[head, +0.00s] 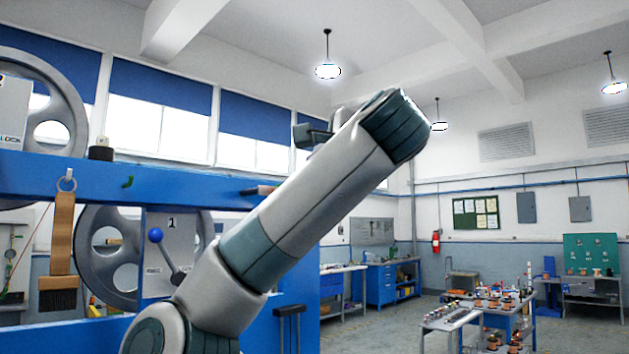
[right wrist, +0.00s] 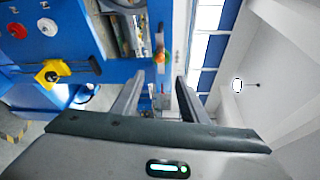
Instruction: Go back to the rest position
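One of my grey arms crosses the middle of the head view, rising from the lower left to the upper right; I cannot tell from that view which arm it is. A small dark part shows behind it, too hidden to identify. In the right wrist view my right gripper (right wrist: 160,77) has its two fingers apart, with nothing seen held between them. Its fingers point toward a blue machine frame (right wrist: 115,70). My left gripper is not seen.
In the head view the blue frame (head: 200,182) carries large grey pulleys (head: 70,105), a blue-knobbed lever (head: 155,235) and a hanging brush (head: 62,235). A yellow part (right wrist: 50,74) with a black handle shows in the wrist view. Benches (head: 450,318) stand farther back right.

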